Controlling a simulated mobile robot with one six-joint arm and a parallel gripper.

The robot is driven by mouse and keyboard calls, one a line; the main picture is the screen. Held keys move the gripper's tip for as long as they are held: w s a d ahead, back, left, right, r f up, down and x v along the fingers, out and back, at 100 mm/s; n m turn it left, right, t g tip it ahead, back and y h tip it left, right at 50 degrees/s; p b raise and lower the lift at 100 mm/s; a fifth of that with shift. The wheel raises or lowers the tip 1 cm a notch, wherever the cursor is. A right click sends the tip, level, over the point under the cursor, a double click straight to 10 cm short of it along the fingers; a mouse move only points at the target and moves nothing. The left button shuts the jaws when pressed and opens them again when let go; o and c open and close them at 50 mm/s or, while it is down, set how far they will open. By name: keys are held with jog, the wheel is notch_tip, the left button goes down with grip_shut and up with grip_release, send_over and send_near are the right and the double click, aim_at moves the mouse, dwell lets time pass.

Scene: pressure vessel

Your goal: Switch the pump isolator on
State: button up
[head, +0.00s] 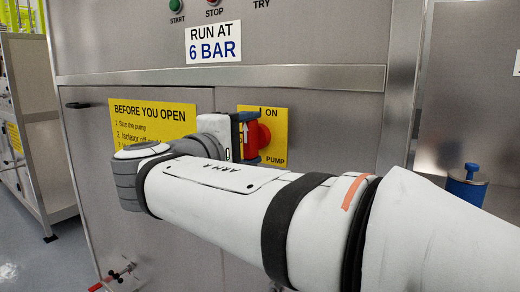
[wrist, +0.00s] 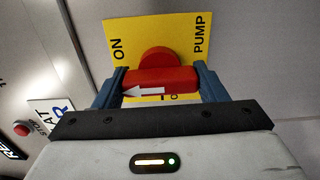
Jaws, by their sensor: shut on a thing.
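The pump isolator has a red handle (head: 251,141) on a yellow plate (head: 277,120) marked ON at the top and PUMP at the bottom. In the wrist view the red handle (wrist: 178,77) lies between the blue fingers of my gripper (wrist: 160,86), one at each end. My gripper (head: 250,138) is shut on the handle in the head view too. A white arrow (wrist: 143,92) on the handle points left in the wrist view, toward the side with the word ON. The rest of the plate's lettering is partly hidden by the handle and gripper.
A yellow BEFORE YOU OPEN sign (head: 150,115) is left of the isolator, partly behind my arm. Above are a RUN AT 6 BAR label (head: 213,42), a green START button (head: 175,5) and a red STOP button (head: 213,2). A blue cylinder (head: 467,188) stands at the right.

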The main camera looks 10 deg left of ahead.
jog(key=shift+m, duration=0.3)
jog(key=o, duration=1)
jog(key=p+v, duration=0.1)
jog(key=v, duration=0.6)
jog(key=shift+s+a+p, duration=0.15)
jog(key=shift+s+p, duration=0.2)
jog(key=shift+s, duration=0.05)
